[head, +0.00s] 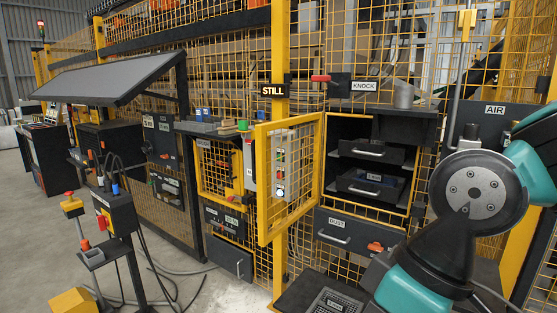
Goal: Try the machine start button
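A narrow grey control panel (281,165) with a column of small coloured and pale buttons shows at the yellow mesh door, at the middle of the head view. Its labels are too small to read, so I cannot tell which button is the machine start. At the lower left, a dark control box (115,212) on a post carries a red and yellow control. Beside it, a red-topped button (69,195) sits on a small yellow box. My arm's dark and teal links fill the right side; my gripper is out of view.
The yellow mesh door (290,210) stands out from the fence. Behind it is an open cabinet with dark drawers (372,150). A red-handled box stands beside the KNOCK sign (364,86). Cables lie on the floor by the post. Bare concrete floor (30,250) is clear at left.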

